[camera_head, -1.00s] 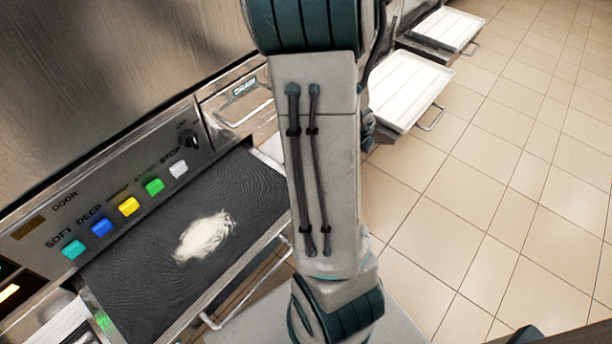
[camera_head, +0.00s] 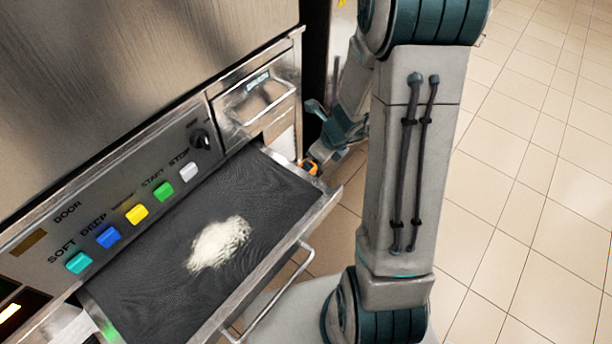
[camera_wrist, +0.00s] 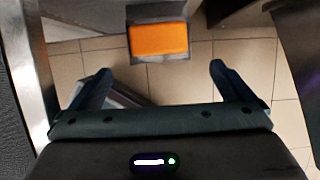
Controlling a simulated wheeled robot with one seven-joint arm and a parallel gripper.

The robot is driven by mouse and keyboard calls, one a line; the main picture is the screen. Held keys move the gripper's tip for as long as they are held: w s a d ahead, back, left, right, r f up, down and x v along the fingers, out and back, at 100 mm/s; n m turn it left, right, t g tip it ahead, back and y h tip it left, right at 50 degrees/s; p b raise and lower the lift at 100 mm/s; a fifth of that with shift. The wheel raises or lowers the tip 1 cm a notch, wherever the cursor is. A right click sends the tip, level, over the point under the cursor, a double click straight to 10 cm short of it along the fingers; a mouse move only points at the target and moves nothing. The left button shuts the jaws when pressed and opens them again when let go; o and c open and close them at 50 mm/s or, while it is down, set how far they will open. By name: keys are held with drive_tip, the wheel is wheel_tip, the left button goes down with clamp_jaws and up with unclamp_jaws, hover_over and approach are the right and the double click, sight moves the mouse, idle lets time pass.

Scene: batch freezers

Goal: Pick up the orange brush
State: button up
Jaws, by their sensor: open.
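The orange brush (camera_wrist: 158,40) shows in the wrist view as a flat orange block with a grey surround, at top centre beyond my fingertips. My gripper (camera_wrist: 158,82) is open and empty, with its two fingers on either side of the gap below the block. The block is apart from both fingers and roughly centred between them. In the head view a small orange patch (camera_head: 309,167) shows by the end of my arm, at the tray's far right corner. Most of it is hidden there, and I cannot tell what it rests on.
A dark tray (camera_head: 275,180) with a pale powdery heap (camera_head: 219,243) juts from the freezer front, left of my arm. Its metal handle (camera_head: 275,300) sticks out. A control panel (camera_head: 120,205) with coloured buttons sits behind it. Tiled floor (camera_head: 540,200) is clear to the right.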

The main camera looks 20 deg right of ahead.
drive_tip(key=b+x, duration=0.2)
drive_tip(key=x, duration=0.3)
drive_tip(key=shift+f, duration=0.45)
drive_tip(key=b+x, duration=0.2)
drive_tip(key=x, duration=0.1)
drive_tip(key=b+x, duration=0.1)
drive_tip(key=shift+s+a+f, duration=0.1)
drive_tip(key=shift+s+f, duration=0.1)
drive_tip(key=shift+f, duration=0.1)
drive_tip(key=shift+w+a+f+b, duration=0.1)
drive_tip(key=shift+w+f+b, duration=0.1)
drive_tip(key=shift+f+b, duration=0.2)
drive_tip(key=shift+r, duration=0.15)
drive_tip(key=c, duration=0.8)
